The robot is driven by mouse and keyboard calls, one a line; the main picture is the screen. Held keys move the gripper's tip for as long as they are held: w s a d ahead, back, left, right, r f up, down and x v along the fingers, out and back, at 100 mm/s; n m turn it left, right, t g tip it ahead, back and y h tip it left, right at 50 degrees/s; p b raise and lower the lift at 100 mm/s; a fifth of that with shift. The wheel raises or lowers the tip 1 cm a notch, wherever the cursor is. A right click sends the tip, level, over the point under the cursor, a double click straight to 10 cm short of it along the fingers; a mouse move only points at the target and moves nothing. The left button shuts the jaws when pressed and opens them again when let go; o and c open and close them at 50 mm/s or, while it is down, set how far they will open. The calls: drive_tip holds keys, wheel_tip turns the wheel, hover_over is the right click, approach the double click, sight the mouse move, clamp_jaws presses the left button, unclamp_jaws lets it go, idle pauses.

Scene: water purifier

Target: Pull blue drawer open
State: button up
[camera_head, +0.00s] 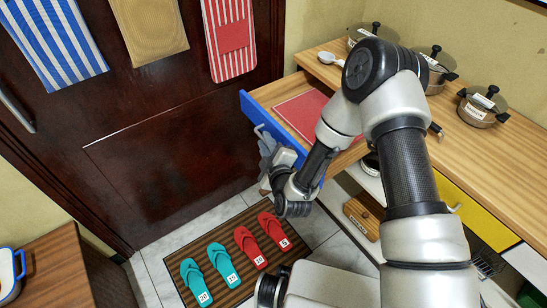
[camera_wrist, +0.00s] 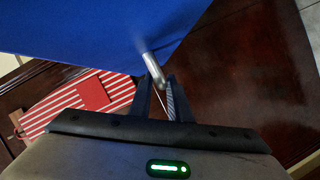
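The blue drawer (camera_head: 283,131) stands pulled out from the wooden counter in the head view, with a red cloth (camera_head: 302,111) lying inside it. Its blue front also fills the top of the wrist view (camera_wrist: 110,35). A metal handle (camera_wrist: 152,68) sticks out from the blue front. My gripper (camera_wrist: 165,98) is at the handle, with its two fingers on either side of the handle's end and close together. Whether the fingers press on the handle is hard to tell. In the head view my gripper (camera_head: 265,150) is at the outer face of the drawer, partly hidden by my wrist.
Several pots (camera_head: 482,105) and a white spoon (camera_head: 330,58) are on the counter (camera_head: 510,155). A yellow drawer front (camera_head: 470,207) is to the right. Slippers (camera_head: 225,265) lie on a striped mat (camera_head: 212,238) below. A dark door (camera_head: 150,140) with hanging towels stands behind.

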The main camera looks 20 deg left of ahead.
drive_tip(key=p+v, duration=0.1)
drive_tip(key=v, duration=1.5)
drive_tip(key=shift+s+d+p, duration=0.15)
drive_tip(key=shift+s+p, duration=0.05)
drive_tip(key=shift+p, duration=0.15)
drive_tip(key=w+r+m+g, duration=0.1)
drive_tip(key=w+r, duration=0.2)
drive_tip(key=w, duration=0.3)
drive_tip(key=w+d+r+m+g+h, duration=0.1)
drive_tip(key=w+d+r+m+h, duration=0.2)
drive_tip(key=d+r, duration=0.35)
drive_tip(key=w+d+r+m+g+h, duration=0.1)
drive_tip(key=w+d+r+m+h, duration=0.1)
drive_tip(key=d+r+m, duration=0.35)
drive_tip(key=s+d+r+m+g+h, duration=0.2)
drive_tip(key=s+d+r+m, duration=0.2)
drive_tip(key=s+d+r, duration=0.45)
drive_tip(key=s+d+r+m+g+h, duration=0.15)
drive_tip(key=s+d+r+m, duration=0.4)
drive_tip(key=s, duration=0.65)
wheel_tip(320, 180, up, 21)
drive_tip(key=p, duration=2)
drive_tip(key=shift+a+f+n+g, duration=0.2)
drive_tip(key=shift+a+n+g, duration=0.05)
drive_tip(key=shift+n+g, duration=0.2)
